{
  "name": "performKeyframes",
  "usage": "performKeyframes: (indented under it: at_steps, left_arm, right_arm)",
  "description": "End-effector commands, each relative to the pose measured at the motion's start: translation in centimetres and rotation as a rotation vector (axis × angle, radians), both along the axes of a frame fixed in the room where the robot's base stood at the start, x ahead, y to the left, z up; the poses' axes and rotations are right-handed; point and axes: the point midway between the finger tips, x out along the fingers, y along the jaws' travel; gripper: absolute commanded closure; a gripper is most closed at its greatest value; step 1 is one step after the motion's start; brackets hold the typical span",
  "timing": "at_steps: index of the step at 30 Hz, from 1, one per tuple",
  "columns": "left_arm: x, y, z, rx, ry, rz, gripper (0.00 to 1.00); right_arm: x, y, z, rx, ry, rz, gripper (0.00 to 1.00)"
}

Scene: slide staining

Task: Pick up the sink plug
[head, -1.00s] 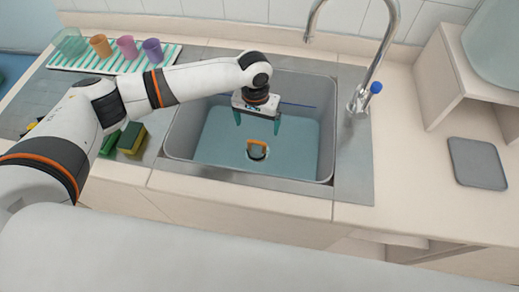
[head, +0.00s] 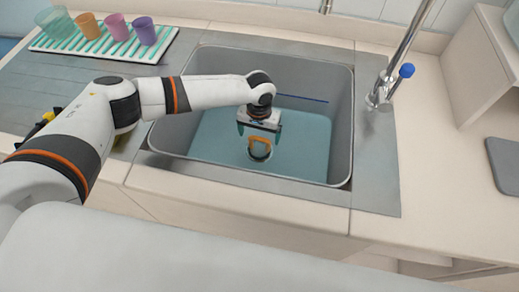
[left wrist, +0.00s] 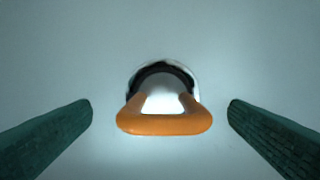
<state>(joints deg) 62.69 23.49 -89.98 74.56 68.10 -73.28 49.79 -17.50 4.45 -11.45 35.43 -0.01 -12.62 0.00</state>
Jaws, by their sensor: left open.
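The sink plug (head: 260,149) has an orange loop handle and a dark ring around its base. It sits on the bottom of the sink, in blue-tinted water. In the left wrist view its orange handle (left wrist: 165,124) lies between my two dark green fingers, with a gap on each side. My left gripper (head: 258,134) is open and empty, pointing down inside the sink, just above the plug. My right gripper is not in view.
The grey sink (head: 350,120) has raised walls around my left gripper. A faucet with a blue knob (head: 406,70) stands at its right. A striped drying rack (head: 75,58) with several cups is at the back left. A grey mat (head: 503,165) lies at the right.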

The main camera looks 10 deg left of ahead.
Motion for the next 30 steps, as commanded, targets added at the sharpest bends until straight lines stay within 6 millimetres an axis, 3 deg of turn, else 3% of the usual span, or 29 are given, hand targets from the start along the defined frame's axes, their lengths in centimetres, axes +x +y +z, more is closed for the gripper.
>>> performKeyframes:
  at_steps: [12, 20, 30]
  left_arm:
    - [-0.6, -0.2, -5.0, 0.001, 0.001, 0.001, 0.07]
    - [-0.6, -0.2, -5.3, 0.0, 0.0, 0.0, 0.07]
    - [-0.7, -0.2, -5.3, 0.0, 0.0, 0.0, 0.6]
  right_arm:
    - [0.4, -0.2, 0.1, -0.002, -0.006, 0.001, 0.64]
    - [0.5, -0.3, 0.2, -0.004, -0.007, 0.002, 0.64]
    - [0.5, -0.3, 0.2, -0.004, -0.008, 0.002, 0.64]
